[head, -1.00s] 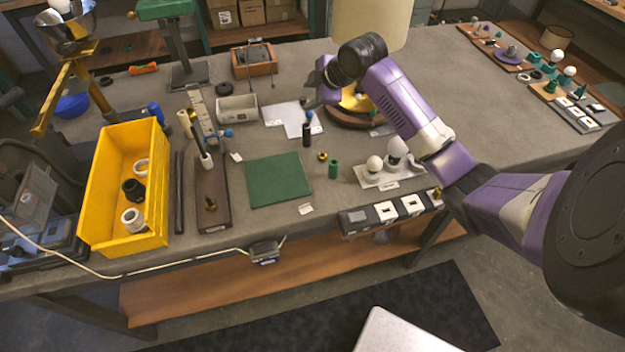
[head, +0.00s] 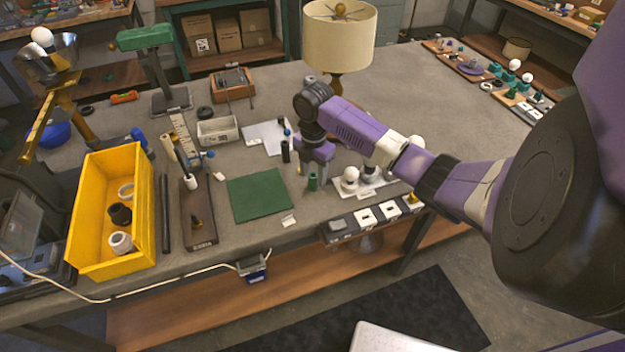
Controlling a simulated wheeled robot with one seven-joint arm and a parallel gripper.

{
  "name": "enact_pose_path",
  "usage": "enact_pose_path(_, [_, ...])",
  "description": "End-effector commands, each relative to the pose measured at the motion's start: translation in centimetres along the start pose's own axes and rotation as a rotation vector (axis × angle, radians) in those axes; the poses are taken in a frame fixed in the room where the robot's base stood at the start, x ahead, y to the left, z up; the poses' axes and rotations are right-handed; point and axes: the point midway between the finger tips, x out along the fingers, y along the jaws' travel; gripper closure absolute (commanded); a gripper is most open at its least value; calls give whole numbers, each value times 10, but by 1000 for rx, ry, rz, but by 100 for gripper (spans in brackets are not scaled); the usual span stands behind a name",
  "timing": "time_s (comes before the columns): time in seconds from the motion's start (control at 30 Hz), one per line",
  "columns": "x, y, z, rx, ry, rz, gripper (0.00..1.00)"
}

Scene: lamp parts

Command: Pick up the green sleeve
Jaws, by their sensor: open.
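The green sleeve (head: 312,182) is a small upright cylinder on the grey workbench (head: 268,225), right of the green mat (head: 258,194). My gripper (head: 314,170) points down just above and around the sleeve's top, with its jaws open. The gripper hides the area right behind the sleeve. I cannot tell whether a finger touches the sleeve.
A stand with white bulbs (head: 352,174) is close to the right of the sleeve. A dark cylinder (head: 285,151) stands behind left. A row of switch parts (head: 365,217) lies along the front edge. A shaded lamp (head: 338,38) stands behind. A yellow bin (head: 88,225) is at left.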

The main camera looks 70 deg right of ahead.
Motion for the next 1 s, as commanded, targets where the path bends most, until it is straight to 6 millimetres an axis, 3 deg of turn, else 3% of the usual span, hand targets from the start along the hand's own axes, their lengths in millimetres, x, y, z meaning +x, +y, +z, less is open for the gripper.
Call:
enact_pose_path(0.2, [25, -1, 0, 0, 1, -2, 53])
enact_pose_path(0.47, [29, -1, 0, 0, 0, 1, 53])
enact_pose_path(0.73, [29, -1, 0, 0, 0, 1, 100])
enact_pose_path(1.0, [28, 0, 0, 0, 0, 1, 100])
